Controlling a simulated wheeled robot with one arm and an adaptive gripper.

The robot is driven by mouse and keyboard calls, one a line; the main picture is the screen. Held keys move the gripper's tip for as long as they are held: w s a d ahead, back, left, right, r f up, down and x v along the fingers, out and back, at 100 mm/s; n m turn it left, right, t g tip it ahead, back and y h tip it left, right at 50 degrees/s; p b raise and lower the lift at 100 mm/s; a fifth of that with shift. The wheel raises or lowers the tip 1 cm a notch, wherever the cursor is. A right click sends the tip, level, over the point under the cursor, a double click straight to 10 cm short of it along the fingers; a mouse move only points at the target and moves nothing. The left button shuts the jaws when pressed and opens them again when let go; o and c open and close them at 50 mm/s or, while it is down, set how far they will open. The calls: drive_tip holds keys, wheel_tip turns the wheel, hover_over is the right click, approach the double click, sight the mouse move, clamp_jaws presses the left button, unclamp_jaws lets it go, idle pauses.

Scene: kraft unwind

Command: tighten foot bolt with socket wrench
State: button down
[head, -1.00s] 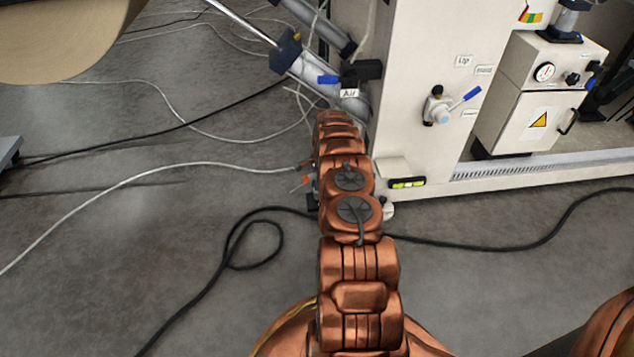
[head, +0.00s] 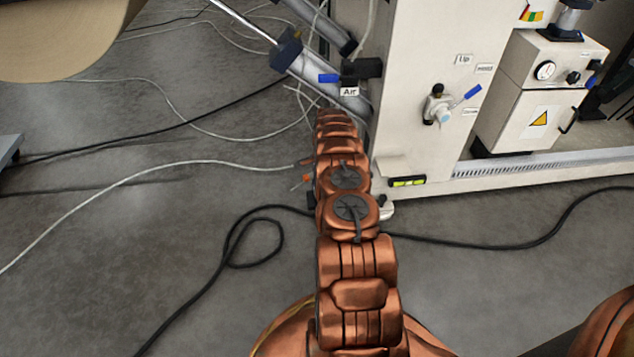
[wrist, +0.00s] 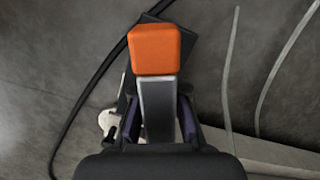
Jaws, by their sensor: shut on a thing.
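In the wrist view my gripper (wrist: 158,108) is shut on the grey shaft of the socket wrench (wrist: 157,105). The wrench has a blocky orange end, which points up the picture, beyond the fingers. A small orange bit, likely of the same wrench (head: 307,178), shows left of my arm in the head view. In the head view the machine's foot (head: 387,210) is partly hidden behind my arm. I cannot make out the bolt or the socket's seating.
The white machine frame (head: 420,90) stands right of my arm, with a yellow-green level (head: 407,181) on its base. A black cable (head: 232,245) and pale hoses (head: 150,182) lie on the floor. A large paper roll (head: 60,35) is upper left.

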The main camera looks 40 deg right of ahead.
drive_tip(key=shift+f, duration=0.6)
idle(1.6)
drive_tip(key=shift+f+m, duration=0.1)
drive_tip(key=shift+m, duration=0.8)
drive_tip(key=shift+w+m+t, duration=0.1)
drive_tip(key=shift+m+t, duration=0.2)
drive_tip(key=shift+m, duration=1.1)
